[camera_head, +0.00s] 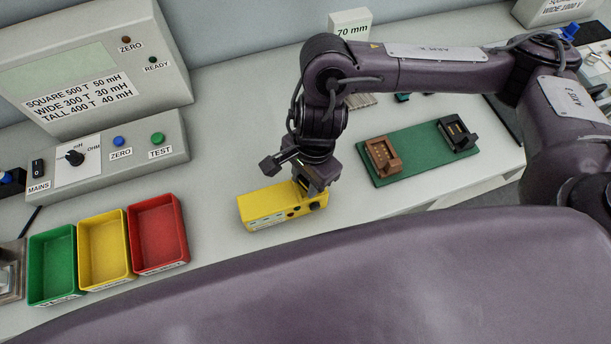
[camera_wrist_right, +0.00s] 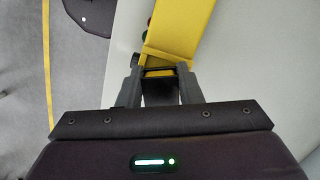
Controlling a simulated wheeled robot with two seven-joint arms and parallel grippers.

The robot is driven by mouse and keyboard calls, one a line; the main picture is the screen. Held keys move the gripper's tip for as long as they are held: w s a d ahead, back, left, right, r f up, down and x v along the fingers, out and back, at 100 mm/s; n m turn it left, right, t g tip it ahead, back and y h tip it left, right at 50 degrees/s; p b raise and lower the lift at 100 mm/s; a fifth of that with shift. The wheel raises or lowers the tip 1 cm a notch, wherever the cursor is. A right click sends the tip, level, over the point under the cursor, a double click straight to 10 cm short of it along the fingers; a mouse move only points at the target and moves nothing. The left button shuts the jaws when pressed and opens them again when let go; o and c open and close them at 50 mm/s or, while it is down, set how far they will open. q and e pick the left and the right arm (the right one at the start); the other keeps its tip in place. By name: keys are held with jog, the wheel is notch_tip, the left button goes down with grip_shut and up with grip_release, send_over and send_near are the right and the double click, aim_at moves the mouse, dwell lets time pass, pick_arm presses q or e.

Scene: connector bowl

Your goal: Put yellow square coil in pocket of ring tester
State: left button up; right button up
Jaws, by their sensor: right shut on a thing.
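A long yellow box (camera_head: 262,206) with a pale label and dark round parts on its front lies on the bench in the head view. It also shows in the wrist view (camera_wrist_right: 185,30). My right gripper (camera_head: 312,188) is over its right end, pointing down. In the wrist view the right gripper (camera_wrist_right: 159,73) is shut on a yellow piece (camera_wrist_right: 159,73) at the box's near end. I cannot tell whether this piece is the square coil or part of the box. The fingers hide its sides, and no separate pocket can be made out. My left gripper is not in view.
Green (camera_head: 52,298), yellow (camera_head: 100,285) and red (camera_head: 157,268) open bins stand at left. Behind them is a grey meter with a control panel (camera_head: 118,160). A green board (camera_head: 418,160) with brown and black sockets lies at right. The bench between bins and yellow box is clear.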

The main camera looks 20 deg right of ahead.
jog(key=shift+f, duration=0.2)
jog(key=o, duration=1.1)
jog(key=shift+o, duration=0.2)
